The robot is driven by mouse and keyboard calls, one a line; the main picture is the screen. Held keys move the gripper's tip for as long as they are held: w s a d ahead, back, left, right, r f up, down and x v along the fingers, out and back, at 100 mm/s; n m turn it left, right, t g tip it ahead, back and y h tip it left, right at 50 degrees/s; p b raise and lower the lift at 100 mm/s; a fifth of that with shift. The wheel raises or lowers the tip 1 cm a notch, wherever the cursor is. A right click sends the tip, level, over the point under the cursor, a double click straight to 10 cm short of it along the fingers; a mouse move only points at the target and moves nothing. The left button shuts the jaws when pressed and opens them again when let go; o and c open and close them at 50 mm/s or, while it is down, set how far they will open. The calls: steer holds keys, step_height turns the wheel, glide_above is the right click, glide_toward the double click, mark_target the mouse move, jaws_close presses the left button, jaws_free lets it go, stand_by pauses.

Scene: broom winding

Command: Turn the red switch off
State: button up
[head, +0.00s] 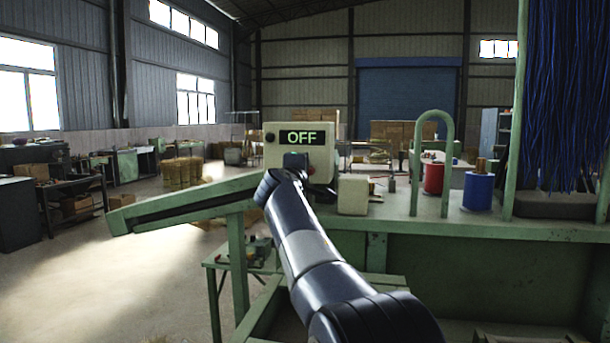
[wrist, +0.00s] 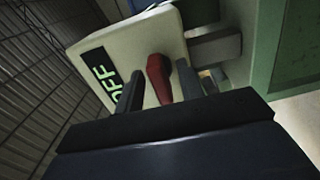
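The cream control box (head: 275,155) stands on the green machine in the head view, with a dark display (head: 305,137) reading OFF in green letters. In the wrist view the box (wrist: 150,40) is tilted, and part of its display (wrist: 103,75) shows. The red switch (wrist: 158,78) sticks out from the box face beside the display. My gripper (wrist: 159,71) is open, with one finger on each side of the switch. A gap shows between the left finger and the switch; contact on the right cannot be told.
The green workbench (head: 500,228) carries a small cream block (head: 352,195), a red spool (head: 433,178) and a blue spool (head: 478,191). A green arch (head: 446,160) stands upright there. Blue bristles (head: 570,80) hang at right. Open floor (head: 120,275) lies at left.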

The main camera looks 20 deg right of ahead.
steer(key=b+v, duration=0.2)
steer(key=v, duration=0.7)
steer(key=shift+s+a, duration=0.2)
steer(key=shift+s, duration=0.05)
steer(key=p+x, duration=0.3)
steer(key=x, duration=0.8)
steer(key=shift+s, duration=0.1)
